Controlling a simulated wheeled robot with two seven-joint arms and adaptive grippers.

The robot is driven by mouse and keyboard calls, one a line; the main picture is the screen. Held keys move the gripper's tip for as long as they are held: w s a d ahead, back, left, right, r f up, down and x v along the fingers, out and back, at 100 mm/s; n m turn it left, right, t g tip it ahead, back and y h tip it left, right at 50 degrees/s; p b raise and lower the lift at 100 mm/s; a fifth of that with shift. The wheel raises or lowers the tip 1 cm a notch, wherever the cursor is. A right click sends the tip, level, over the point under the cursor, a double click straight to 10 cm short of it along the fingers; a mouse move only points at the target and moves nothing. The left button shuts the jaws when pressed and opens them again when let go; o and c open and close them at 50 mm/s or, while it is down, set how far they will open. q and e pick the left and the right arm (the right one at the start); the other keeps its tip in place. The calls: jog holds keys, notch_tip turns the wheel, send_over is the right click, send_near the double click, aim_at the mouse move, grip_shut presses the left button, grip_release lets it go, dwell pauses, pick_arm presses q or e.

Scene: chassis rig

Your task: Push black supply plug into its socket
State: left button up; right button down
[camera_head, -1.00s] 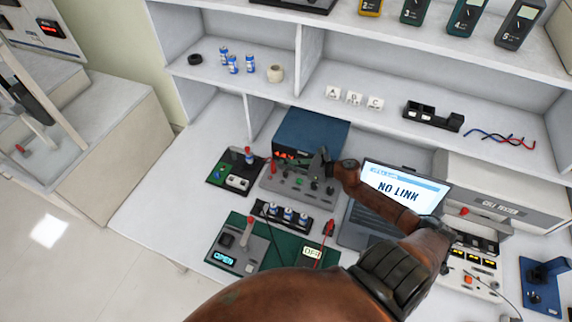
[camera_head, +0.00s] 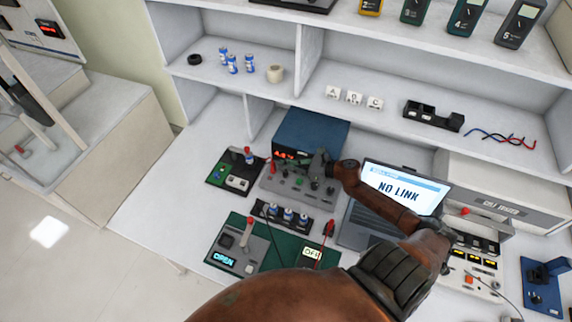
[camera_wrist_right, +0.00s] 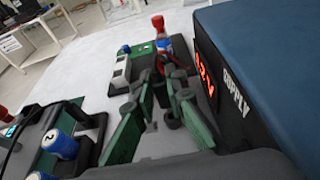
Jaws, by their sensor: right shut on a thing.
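The blue power supply (camera_head: 312,130), with a red-lit display, stands on the bench behind a grey panel (camera_head: 295,186). It also shows at the right in the right wrist view (camera_wrist_right: 265,70), marked SUPPLY. My right gripper (camera_head: 319,165) is at the supply's front, above the panel. In the right wrist view its fingers (camera_wrist_right: 165,75) come together in front of the supply. It is shut on what I take to be the black supply plug, which the fingers mostly hide. I cannot make out the socket or whether the plug touches it. My left gripper is not in view.
A green board (camera_head: 233,171) with a red-topped post lies left of the panel. A battery holder (camera_head: 282,216) and a larger green board (camera_head: 245,246) lie in front. A laptop (camera_head: 395,190) reading NO LINK stands to the right. Bare bench lies at the far left.

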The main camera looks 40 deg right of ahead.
aim_at(286, 163)
jog(key=shift+f+b, duration=1.2)
jog(key=shift+f, duration=0.2)
jog(key=c, duration=1.9)
grip_release()
jog(key=shift+r, duration=0.25)
notch_tip(286, 163, up, 10)
jog(key=shift+f, duration=0.2)
